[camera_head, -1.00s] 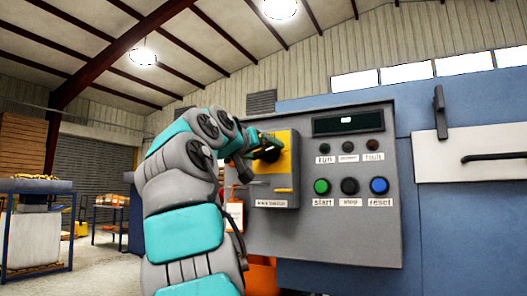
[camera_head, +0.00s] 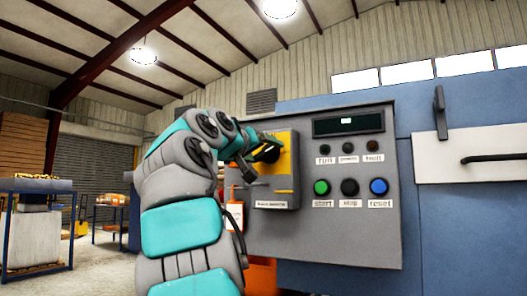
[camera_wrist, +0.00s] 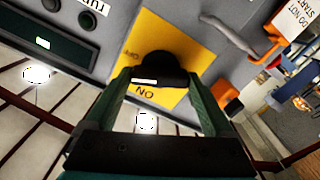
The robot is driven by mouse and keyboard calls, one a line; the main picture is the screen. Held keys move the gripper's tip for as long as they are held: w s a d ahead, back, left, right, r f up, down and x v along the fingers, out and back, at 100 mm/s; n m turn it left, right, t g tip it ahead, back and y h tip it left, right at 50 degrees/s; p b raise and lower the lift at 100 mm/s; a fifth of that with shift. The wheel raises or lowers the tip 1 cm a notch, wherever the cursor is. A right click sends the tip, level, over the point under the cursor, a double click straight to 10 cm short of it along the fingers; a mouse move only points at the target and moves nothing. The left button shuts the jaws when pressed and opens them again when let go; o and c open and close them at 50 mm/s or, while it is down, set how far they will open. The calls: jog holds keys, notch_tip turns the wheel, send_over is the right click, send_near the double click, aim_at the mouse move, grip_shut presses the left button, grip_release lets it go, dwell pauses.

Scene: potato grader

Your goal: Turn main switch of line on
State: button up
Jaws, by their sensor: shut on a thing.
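The main switch is a black rotary knob (camera_wrist: 160,68) on a yellow plate (camera_head: 286,166), set on a grey box at the left of the control panel (camera_head: 330,225). My gripper (camera_head: 265,153) is at the knob in the head view, coming from the left. In the wrist view my gripper (camera_wrist: 158,82) has its two green fingers on either side of the knob, shut on it. The knob's exact angle is hard to tell.
The panel carries a dark display (camera_head: 348,123), small lamps, and start (camera_head: 321,187), stop (camera_head: 349,187) and reset (camera_head: 379,186) buttons. An orange padlock (camera_wrist: 226,97) and a tag (camera_wrist: 297,25) hang near the switch. A blue table (camera_head: 38,187) stands far left.

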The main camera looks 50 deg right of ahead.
jog(key=shift+r, duration=0.1)
jog(key=n+p, duration=0.6)
jog(key=n, duration=0.1)
jog(key=shift+r+p, duration=0.1)
jog(key=shift+p, duration=0.25)
jog(key=n, duration=0.2)
jog(key=shift+w+n, duration=0.1)
jog(key=shift+n, duration=0.2)
jog(key=shift+f+n, duration=0.25)
jog(key=shift+n, duration=1.25)
jog(key=o, duration=1.1)
